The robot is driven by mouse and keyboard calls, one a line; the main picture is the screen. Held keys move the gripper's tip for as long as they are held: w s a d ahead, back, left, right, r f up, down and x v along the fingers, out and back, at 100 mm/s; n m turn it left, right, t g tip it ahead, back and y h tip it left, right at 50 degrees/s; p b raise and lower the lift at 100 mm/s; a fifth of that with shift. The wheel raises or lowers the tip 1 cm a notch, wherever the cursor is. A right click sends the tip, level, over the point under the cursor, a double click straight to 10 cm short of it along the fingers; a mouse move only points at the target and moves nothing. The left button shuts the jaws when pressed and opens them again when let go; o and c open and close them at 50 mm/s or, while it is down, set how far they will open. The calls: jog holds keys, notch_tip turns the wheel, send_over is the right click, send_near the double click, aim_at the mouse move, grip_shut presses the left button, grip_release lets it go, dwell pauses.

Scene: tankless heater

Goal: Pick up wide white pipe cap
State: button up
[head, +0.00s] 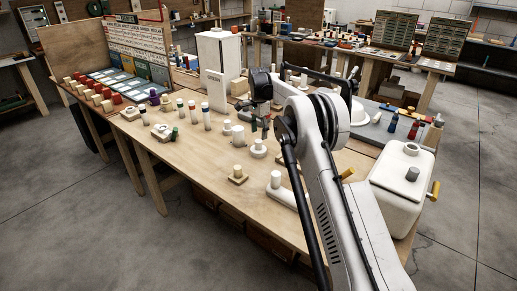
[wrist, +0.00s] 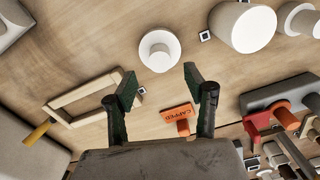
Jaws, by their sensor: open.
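A round white piece (wrist: 160,50) with a wide rim and a narrower raised centre stands on the wooden table, just beyond my fingertips in the wrist view. A wide white cylinder (wrist: 242,27) stands to its right. Which of them is the wide white pipe cap I cannot tell for certain. In the head view a similar rimmed white piece (head: 258,149) and a white cylinder (head: 238,136) stand close to my gripper (head: 258,124).
A wooden frame (wrist: 72,101) with a yellow handle is at left. In the head view, a white tank (head: 401,188) is at right and several upright tubes stand left. Bare tabletop shows at the front.

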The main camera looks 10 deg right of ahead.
aim_at(259, 141)
jog(key=shift+a+f, duration=0.15)
jog(key=shift+f, duration=2.6)
grip_shut()
